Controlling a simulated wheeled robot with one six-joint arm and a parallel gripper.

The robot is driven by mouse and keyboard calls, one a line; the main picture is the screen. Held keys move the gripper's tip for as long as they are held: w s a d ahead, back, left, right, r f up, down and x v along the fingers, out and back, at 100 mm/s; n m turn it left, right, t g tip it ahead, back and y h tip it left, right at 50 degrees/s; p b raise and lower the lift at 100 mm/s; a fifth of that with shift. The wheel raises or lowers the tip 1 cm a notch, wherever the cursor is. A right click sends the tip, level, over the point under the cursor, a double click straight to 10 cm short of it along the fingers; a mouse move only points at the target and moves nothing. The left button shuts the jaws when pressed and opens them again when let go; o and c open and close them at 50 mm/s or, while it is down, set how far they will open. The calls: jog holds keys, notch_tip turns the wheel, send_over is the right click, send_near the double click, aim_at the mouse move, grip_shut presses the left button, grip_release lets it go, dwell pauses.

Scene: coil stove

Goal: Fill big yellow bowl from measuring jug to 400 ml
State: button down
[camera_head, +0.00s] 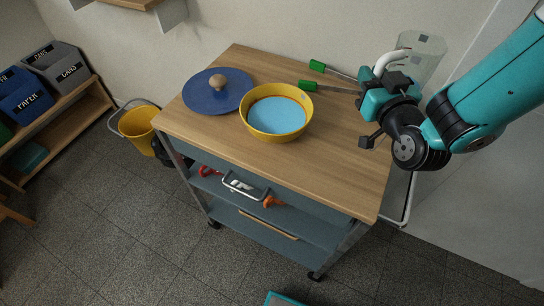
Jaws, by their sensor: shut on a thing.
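The big yellow bowl (252,127) stands upright on the wooden cart top and holds light blue liquid (277,115). The clear measuring jug (425,57) is at the upper right, beyond my gripper, with a white handle (392,59). My gripper (385,73) is shut on the jug's handle, to the right of the bowl and apart from it. The jug looks roughly upright. Its marks and any liquid in it are too faint to tell. The fingertips are partly hidden by the gripper body.
A blue lid (204,100) with a wooden knob lies left of the bowl. Two green-handled tools (317,66) lie toward the back of the cart top (330,160). The front right of the top is clear. A yellow bucket (137,123) stands left of the cart.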

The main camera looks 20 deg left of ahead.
jog(key=s+a+f+n+g+y+b, duration=0.1)
jog(key=s+a, duration=0.2)
jog(key=a, duration=0.1)
jog(key=s+a+n+g+y+b, duration=0.1)
jog(key=s+a+y, duration=0.1)
jog(key=s+a, duration=0.2)
jog(key=s+a+f+n+g+y+b, duration=0.1)
jog(key=s+a+n+g+b, duration=0.1)
jog(key=s+a, duration=0.2)
jog(key=shift+s+a+f+y, duration=0.15)
jog(key=shift+a+f+y, duration=0.15)
jog(key=shift+a, duration=0.1)
jog(key=s+a+n+g+y+b, duration=0.35)
jog(key=s+a+g, duration=0.35)
jog(key=s, duration=0.8)
jog(key=w+r+m+h+p, duration=0.1)
jog(key=w+r+m+p, duration=0.3)
jog(key=p, duration=1.2)
notch_tip(320, 180, up, 2)
jog(key=a+m, duration=0.1)
jog(key=m, duration=0.2)
jog(key=shift+w+r+h, duration=0.2)
jog(key=shift+w+h, duration=0.05)
jog(key=shift+h, duration=0.1)
jog(key=shift+m+p, duration=0.35)
jog(key=shift+p, duration=0.2)
jog(key=shift+w+r+p, duration=0.1)
jog(key=shift+w+p, duration=0.1)
jog(key=shift+p, duration=0.35)
